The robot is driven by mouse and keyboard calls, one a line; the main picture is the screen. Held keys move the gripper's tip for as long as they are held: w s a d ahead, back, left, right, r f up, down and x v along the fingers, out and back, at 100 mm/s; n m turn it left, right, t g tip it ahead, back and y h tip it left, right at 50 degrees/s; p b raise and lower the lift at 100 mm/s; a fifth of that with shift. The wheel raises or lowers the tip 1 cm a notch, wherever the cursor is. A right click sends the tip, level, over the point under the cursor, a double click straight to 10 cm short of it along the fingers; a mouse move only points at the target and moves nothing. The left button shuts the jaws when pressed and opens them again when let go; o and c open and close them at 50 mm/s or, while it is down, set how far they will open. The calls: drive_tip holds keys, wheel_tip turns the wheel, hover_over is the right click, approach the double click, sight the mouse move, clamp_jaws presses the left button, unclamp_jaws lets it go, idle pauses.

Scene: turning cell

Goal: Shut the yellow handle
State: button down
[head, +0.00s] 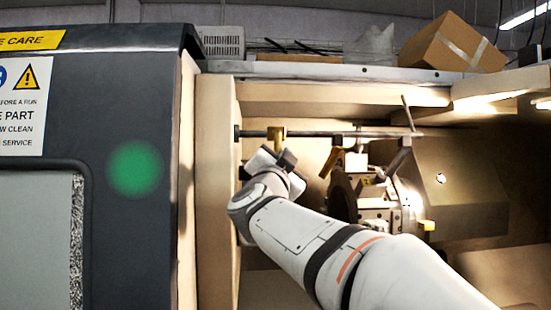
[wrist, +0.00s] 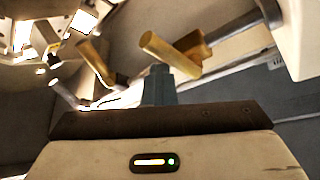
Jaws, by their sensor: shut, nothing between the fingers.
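A yellow handle shows in the wrist view (wrist: 170,56) as a short round bar, slanting down to the right. It joins a yellow block on a dark rod. In the head view its yellow block (head: 277,133) sits near the rod's left end, just above my gripper (head: 288,160). My gripper (wrist: 158,72) is shut and empty, its fingertips at the yellow bar. I cannot tell whether they touch it. A second yellow lever (head: 335,157) hangs farther right along the rod; a yellow bar farther left in the wrist view (wrist: 96,62) may be this one.
The dark rod (head: 310,134) runs across the machine opening. A grey lever (head: 397,158) hangs at its right, near the chuck and metal parts (head: 378,205). The dark door panel (head: 115,215) and pale frame (head: 215,200) bound the left. A cardboard box (head: 453,43) sits on top.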

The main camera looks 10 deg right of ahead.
drive_tip(key=shift+f, duration=0.1)
idle(0.3)
drive_tip(key=s+a+b, duration=0.2)
drive_tip(key=s+b, duration=0.1)
drive_tip(key=s, duration=0.6)
drive_tip(key=a+f+n+g+y, duration=0.25)
drive_tip(key=f+n+y, duration=0.45)
drive_tip(key=f, duration=0.4)
drive_tip(key=a+f+n+g+y, duration=0.2)
drive_tip(key=a+f+n+y, duration=0.3)
drive_tip(key=f, duration=0.7)
drive_tip(key=s+d+f+g, duration=0.3)
drive_tip(key=s+f, duration=0.3)
drive_tip(key=f, duration=0.3)
drive_tip(key=s+d+f+n+g+h, duration=0.1)
drive_tip(key=s+d+f+g, duration=0.1)
drive_tip(key=s+f+g, duration=0.3)
drive_tip(key=s+d+f+n+g, duration=0.1)
drive_tip(key=s+d+f+g, duration=0.2)
drive_tip(key=s+f, duration=0.5)
wheel_tip(320, 180, down, 5)
drive_tip(key=shift+s+d+r+g+h, duration=0.1)
drive_tip(key=shift+s+d+g+h, duration=0.25)
drive_tip(key=shift+g, duration=0.4)
drive_tip(key=shift+w, duration=0.15)
